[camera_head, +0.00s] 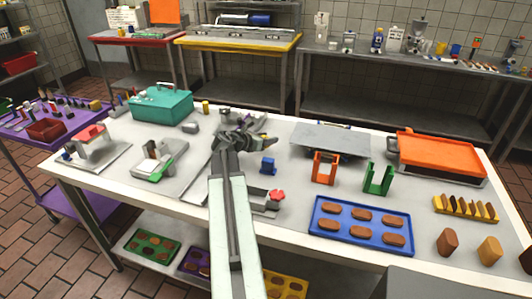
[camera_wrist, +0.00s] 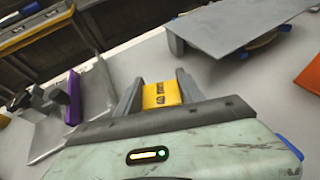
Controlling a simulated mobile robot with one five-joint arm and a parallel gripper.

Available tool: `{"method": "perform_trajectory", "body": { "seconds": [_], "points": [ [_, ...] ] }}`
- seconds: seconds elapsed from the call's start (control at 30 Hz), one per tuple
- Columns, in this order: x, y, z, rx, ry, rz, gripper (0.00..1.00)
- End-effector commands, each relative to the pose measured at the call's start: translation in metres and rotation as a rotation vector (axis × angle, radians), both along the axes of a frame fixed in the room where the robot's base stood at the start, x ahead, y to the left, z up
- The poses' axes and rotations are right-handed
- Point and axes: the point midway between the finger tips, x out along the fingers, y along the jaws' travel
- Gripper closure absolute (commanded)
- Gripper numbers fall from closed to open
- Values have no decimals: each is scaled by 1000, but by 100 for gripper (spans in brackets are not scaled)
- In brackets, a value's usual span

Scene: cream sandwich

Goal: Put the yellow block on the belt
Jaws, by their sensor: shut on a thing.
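The yellow block (camera_wrist: 162,95), with dark lettering, sits between the two grey fingers of my gripper (camera_wrist: 157,92) in the wrist view. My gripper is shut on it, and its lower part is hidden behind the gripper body. In the head view my gripper (camera_head: 250,140) is over the middle of the white table; the block cannot be clearly made out there. A flat grey plate (camera_head: 330,138) on a low stand lies to the right of my gripper, and also shows in the wrist view (camera_wrist: 230,38). I cannot tell for certain which surface is the belt.
A blue tray (camera_head: 318,233) of brown pieces, an orange holder (camera_head: 325,168) and a green holder (camera_head: 378,178) stand right of my arm. An orange-topped tray (camera_head: 437,152) is at the far right. A teal box (camera_head: 160,105) and small machines stand left.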

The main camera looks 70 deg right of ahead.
Motion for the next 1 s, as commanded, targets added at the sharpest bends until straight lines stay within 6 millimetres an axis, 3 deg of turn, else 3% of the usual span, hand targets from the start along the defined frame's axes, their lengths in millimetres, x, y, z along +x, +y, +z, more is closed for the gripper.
{"method": "perform_trajectory", "body": {
  "seconds": [0.23,0.6,0.63,0.7,1.0],
  "points": [
    [0,0,-39,0,0,0,97],
    [1,0,-39,0,0,1,97],
    [1,1,-39,0,0,1,52],
    [1,0,-38,0,0,1,33],
    [1,1,-37,0,0,2,33]
  ]
}}
